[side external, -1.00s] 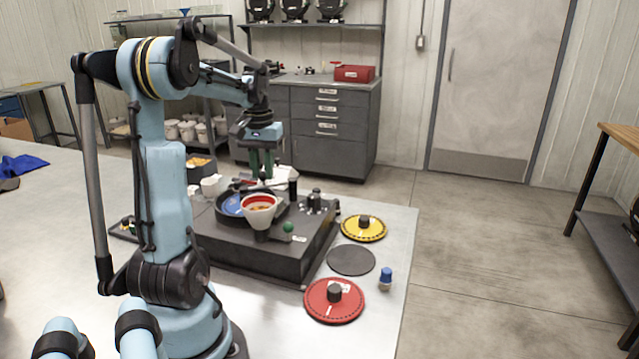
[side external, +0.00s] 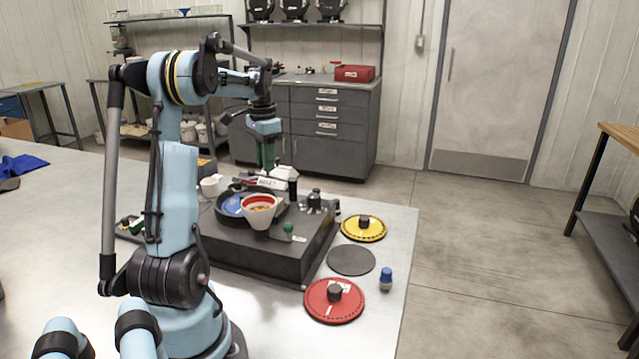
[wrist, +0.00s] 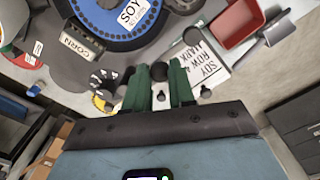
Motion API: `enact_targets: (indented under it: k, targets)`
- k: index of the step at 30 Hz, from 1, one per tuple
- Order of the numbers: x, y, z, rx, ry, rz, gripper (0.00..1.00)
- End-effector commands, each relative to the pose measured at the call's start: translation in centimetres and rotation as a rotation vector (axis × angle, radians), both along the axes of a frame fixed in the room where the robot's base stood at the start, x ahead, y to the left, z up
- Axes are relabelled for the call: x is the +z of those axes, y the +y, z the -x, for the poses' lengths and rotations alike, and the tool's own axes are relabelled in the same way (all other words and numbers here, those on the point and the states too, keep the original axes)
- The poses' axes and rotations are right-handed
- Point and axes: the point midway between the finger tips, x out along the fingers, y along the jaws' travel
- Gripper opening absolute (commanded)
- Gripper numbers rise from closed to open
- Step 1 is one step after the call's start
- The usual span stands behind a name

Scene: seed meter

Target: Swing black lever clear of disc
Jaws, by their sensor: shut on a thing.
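In the wrist view, my gripper (wrist: 160,88) has its two green fingers closed around a small dark piece (wrist: 159,71), which looks like the black lever's knob. The lever's arm is mostly hidden by the fingers. The blue disc (wrist: 98,36), with a "SOY" label, lies just beyond the fingers at upper left. In the side view, my gripper (side external: 269,166) is low at the back of the dark seed meter (side external: 270,258). The fingertips' contact is unclear there.
A yellow disc (side external: 375,231), a grey round mat (side external: 351,261), a red disc (side external: 318,306) and a blue-capped bottle (side external: 386,273) lie right of the meter. A lettered card (wrist: 206,52) is near the fingers.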

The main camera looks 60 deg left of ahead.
Motion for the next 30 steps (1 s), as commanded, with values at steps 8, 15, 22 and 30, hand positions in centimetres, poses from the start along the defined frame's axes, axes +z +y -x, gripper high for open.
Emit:
enact_targets:
  k: [8, 15, 22, 30]
  targets:
    - [0.02, 0.38, -0.49, -0.083, 0.000, 0.000, 0.00]
    - [0.02, 0.46, -0.61, -0.100, -0.001, -0.001, 0.00]
    - [0.02, 0.49, -0.66, -0.099, -0.002, -0.002, 0.00]
    - [0.01, 0.47, -0.62, -0.098, -0.002, -0.002, 0.50]
